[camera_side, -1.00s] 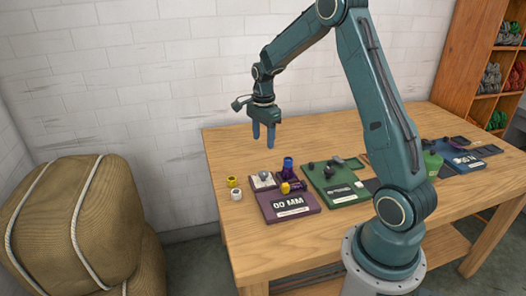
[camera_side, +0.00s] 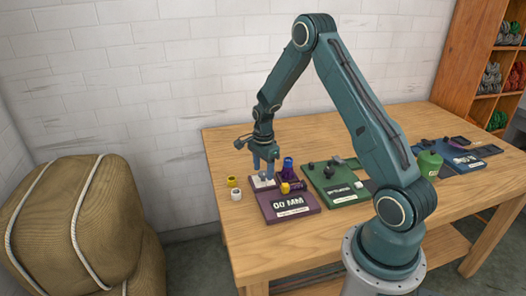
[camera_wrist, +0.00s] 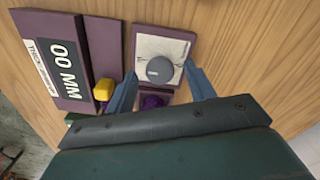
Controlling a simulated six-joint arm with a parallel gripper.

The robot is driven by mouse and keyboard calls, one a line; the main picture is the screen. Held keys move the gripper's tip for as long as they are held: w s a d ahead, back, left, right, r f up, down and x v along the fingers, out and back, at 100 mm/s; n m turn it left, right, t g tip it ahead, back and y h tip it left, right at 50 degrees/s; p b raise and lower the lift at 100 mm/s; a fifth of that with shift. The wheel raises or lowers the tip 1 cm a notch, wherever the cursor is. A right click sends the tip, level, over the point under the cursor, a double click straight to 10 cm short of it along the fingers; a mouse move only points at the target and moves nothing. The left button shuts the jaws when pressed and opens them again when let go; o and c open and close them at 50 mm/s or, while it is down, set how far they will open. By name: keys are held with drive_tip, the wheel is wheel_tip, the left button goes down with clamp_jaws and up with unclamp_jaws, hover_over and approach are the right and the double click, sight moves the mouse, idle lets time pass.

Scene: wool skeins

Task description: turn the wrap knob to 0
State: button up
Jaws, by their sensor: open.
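A round grey knob (camera_wrist: 159,70) sits on a white dial plate (camera_wrist: 150,45) with a purple frame; I take it for the wrap knob. A light mark shows on the knob, but I cannot read where it points. In the side view the white plate (camera_side: 257,184) lies at the left of the purple board (camera_side: 287,212). My gripper (camera_side: 264,173) is pointing down, low over the plate. In the wrist view its open fingers stand on either side of the knob, and I cannot tell whether they touch it. The board's display (camera_wrist: 62,66) reads 00 MM.
A yellow cup (camera_side: 232,181) and a white cup (camera_side: 236,194) are left of the board. A green board (camera_side: 335,187) lies to the right. The table's back left is bare.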

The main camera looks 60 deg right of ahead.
drive_tip(key=shift+f, duration=0.35)
drive_tip(key=c, duration=1)
drive_tip(key=shift+o, duration=0.2)
